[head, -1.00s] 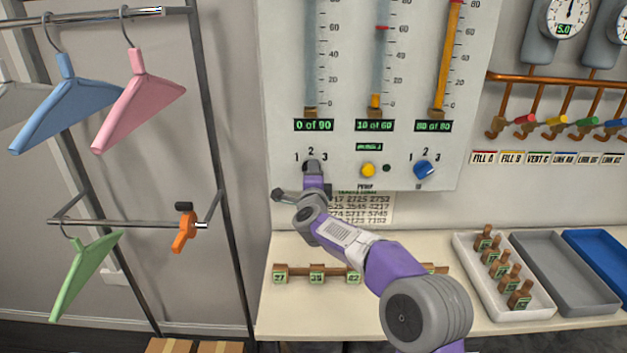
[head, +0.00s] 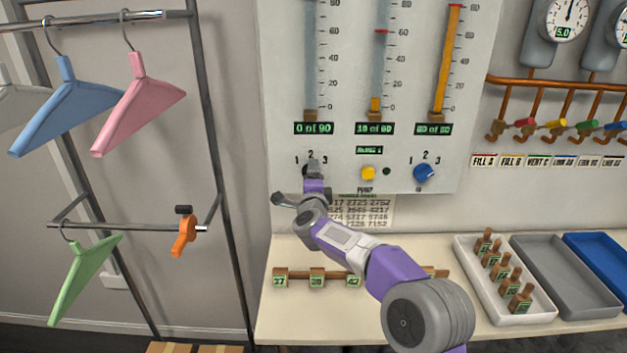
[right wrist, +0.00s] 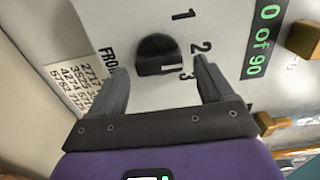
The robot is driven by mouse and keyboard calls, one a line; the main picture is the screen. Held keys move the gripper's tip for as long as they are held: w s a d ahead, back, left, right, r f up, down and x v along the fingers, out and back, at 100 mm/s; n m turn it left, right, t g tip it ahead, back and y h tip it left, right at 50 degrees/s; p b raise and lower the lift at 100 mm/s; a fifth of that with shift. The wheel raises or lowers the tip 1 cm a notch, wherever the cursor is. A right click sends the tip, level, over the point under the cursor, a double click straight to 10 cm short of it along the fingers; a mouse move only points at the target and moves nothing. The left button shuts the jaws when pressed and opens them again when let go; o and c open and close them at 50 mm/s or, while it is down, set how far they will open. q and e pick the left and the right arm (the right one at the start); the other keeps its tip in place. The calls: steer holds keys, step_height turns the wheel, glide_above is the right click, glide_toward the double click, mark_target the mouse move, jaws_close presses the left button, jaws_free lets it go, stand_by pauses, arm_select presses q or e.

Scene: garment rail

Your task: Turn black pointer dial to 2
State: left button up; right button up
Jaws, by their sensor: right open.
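The black pointer dial (right wrist: 156,54) is on the white panel (right wrist: 140,100), with the numbers 1, 2 and 3 beside it. A pale mark on the dial lies on its side near the 3; exactly where it points is hard to tell. My right gripper (right wrist: 161,68) is open, with its two fingers on either side of the dial. Contact with the dial cannot be told. In the head view my right gripper (head: 314,178) covers most of the dial, below the 2. My left gripper is not in view.
A yellow button (head: 368,173) and a blue dial (head: 424,173) are to the right on the same panel. The display above the black dial reads 0 of 90 (head: 313,128). A table (head: 300,325) with trays is below. A rail with hangers (head: 140,95) stands left.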

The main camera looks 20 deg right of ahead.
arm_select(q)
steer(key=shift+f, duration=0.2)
arm_select(e)
steer(key=v, duration=0.7)
steer(key=shift+s, duration=0.2)
steer(key=shift+a, duration=0.1)
